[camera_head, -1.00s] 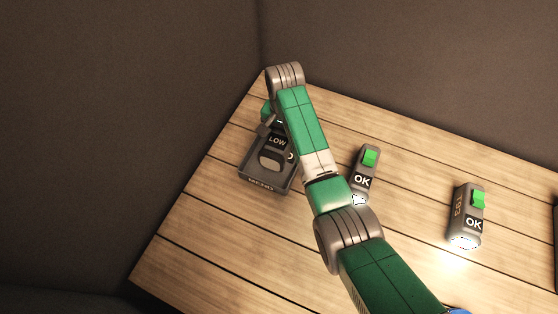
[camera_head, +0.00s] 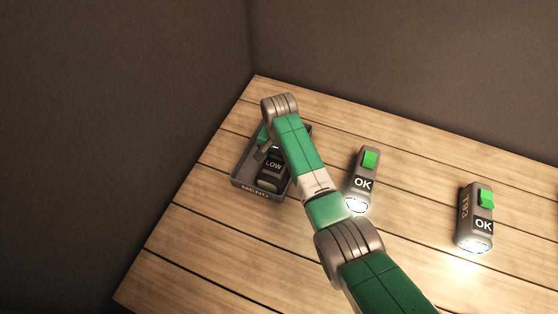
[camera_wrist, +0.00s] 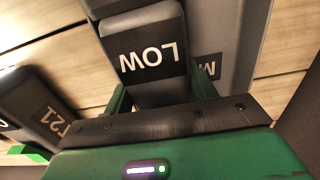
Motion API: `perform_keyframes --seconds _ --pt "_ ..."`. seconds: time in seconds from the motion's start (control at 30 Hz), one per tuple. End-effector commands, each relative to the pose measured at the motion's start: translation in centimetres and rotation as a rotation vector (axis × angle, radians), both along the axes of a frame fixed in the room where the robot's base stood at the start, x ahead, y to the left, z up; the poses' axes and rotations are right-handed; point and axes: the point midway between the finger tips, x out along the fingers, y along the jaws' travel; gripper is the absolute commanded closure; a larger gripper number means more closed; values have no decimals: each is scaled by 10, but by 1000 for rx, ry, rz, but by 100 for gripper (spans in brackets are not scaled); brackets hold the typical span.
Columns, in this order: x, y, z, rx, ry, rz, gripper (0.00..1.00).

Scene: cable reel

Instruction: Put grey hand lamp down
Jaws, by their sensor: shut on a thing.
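The grey hand lamp (camera_head: 270,180) has a black LOW label. It is within the outline of a dark grey tray (camera_head: 247,189) marked MEND in the head view. My gripper (camera_wrist: 160,82) is shut on the lamp, with one green finger on each side of it. In the wrist view the lamp (camera_wrist: 145,22) fills the upper middle, and part of the tray (camera_wrist: 235,35) shows beside it. My arm hides part of the tray in the head view. I cannot tell whether the lamp touches the tray floor.
Two other grey lamps with OK labels and green switches stand on the plank table (camera_head: 200,225): one close to the right of my arm (camera_head: 362,170), one farther right, marked T93 (camera_head: 475,215). Both shine. Walls rise behind and left. Bare planks lie in front of the tray.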

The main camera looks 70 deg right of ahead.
Motion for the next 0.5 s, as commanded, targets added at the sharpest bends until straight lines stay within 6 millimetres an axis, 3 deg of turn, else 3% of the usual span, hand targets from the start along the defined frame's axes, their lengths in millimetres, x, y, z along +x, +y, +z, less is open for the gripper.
perform_keyframes --seconds 0.3,0.33,0.5 --pt "1 -1 -1 -2 -2 0 84" --pt "0 0 -1 -2 -1 0 38" --pt "0 0 -1 -2 -1 0 35"
